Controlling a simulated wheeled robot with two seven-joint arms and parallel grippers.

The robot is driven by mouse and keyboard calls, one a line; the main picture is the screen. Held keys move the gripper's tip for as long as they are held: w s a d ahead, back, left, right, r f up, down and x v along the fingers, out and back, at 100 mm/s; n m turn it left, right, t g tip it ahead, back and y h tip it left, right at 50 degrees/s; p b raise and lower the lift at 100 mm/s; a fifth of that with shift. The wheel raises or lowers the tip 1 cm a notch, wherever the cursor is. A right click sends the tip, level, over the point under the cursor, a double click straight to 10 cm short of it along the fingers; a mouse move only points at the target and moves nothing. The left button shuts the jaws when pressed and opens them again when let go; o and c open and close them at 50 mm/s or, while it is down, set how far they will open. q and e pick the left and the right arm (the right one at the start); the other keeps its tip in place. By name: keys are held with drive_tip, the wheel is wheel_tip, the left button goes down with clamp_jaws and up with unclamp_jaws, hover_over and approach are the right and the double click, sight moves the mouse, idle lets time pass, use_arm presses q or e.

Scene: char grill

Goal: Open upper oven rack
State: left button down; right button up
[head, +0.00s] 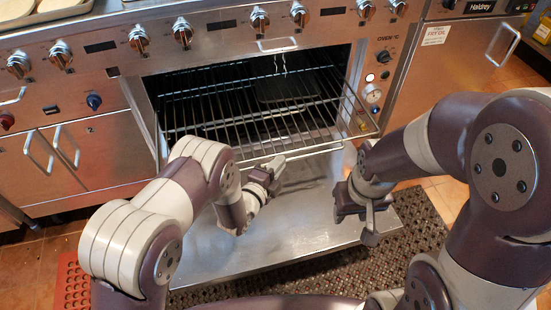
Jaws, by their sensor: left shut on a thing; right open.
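The upper oven rack (222,107), a wire grid, sits in the open oven (152,110). Its front part sticks out past the opening, above the lowered door. My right gripper (366,205) is open and empty, over the right part of the lowered door, below and in front of the rack's right corner.
The oven door (285,236) lies flat, folded down, in front of the oven. A dark pan-like thing (285,88) is inside at the back. Knobs (260,19) line the panel above. A perforated mat (425,222) covers the floor around the door.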

use_arm(q)
drive_tip(key=shift+s+f, duration=0.1)
drive_tip(key=shift+f, duration=0.05)
drive_tip(key=c, duration=1.2)
unclamp_jaws()
drive_tip(key=p+v, duration=0.3)
drive_tip(key=v, duration=0.9)
drive_tip(key=shift+s+a+p, duration=0.15)
drive_tip(key=shift+s+p, duration=0.1)
drive_tip(key=shift+p, duration=0.1)
